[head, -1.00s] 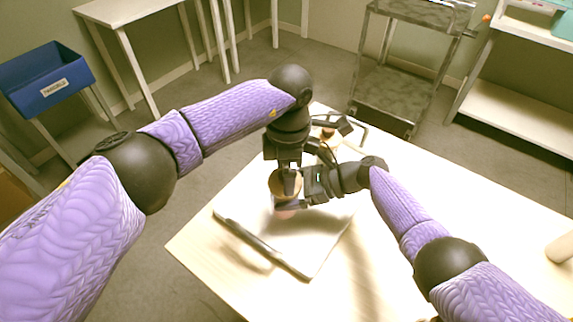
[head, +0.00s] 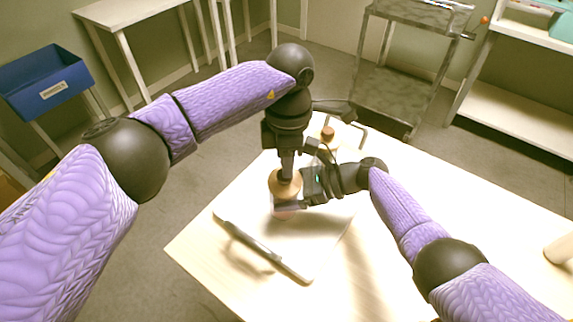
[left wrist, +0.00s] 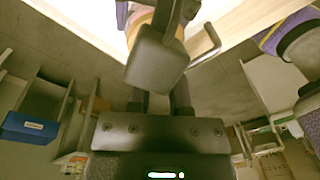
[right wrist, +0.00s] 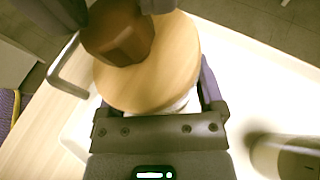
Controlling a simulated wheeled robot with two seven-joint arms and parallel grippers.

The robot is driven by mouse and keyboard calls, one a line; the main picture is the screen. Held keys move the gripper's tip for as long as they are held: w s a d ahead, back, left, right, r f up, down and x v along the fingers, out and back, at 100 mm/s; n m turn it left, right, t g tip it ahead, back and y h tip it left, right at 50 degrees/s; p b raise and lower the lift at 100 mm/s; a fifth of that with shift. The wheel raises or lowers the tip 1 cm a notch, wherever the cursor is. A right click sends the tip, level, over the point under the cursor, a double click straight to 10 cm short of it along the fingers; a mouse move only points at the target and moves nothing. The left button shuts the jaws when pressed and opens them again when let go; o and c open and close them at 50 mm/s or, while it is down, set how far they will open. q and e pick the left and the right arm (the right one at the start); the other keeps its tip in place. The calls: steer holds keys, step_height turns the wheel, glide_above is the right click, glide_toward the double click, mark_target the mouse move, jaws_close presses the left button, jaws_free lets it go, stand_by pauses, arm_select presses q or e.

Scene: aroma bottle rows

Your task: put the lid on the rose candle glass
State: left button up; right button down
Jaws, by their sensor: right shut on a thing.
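The rose candle glass (head: 286,214) shows as a pinkish patch at the middle of the table, mostly hidden by my right gripper (head: 290,203), which is shut on it. The round wooden lid (head: 284,187) lies over the glass mouth; it also shows in the right wrist view (right wrist: 150,75), with a brown knob (right wrist: 118,38) on top. I cannot tell whether it is fully seated. My left gripper (head: 287,172) points down just above the lid. In the right wrist view its dark fingers stand apart near the knob, open.
A small brown-topped item (head: 328,132) and a dark wire frame (head: 362,135) are behind. A pale cylinder (head: 560,249) stands at the right.

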jaws_free()
arm_select(q)
step_height(320, 180, up, 2)
steer(key=shift+r+p, duration=0.2)
steer(key=shift+p, duration=0.8)
arm_select(e)
steer(key=v, duration=0.9)
steer(key=shift+d+r, duration=0.15)
steer(key=shift+d, duration=0.25)
arm_select(q)
steer(key=shift+f, duration=0.1)
steer(key=shift+s+a+f+b, duration=0.1)
steer(key=shift+f+b, duration=0.75)
steer(key=shift+f, duration=0.4)
steer(key=shift+s+f+b, duration=0.1)
steer(key=shift+f+b, duration=0.7)
steer(key=shift+f, duration=0.45)
arm_select(e)
steer(key=shift+f, duration=1.9)
arm_select(q)
steer(key=shift+r, duration=0.1)
arm_select(e)
steer(key=shift+r, duration=0.1)
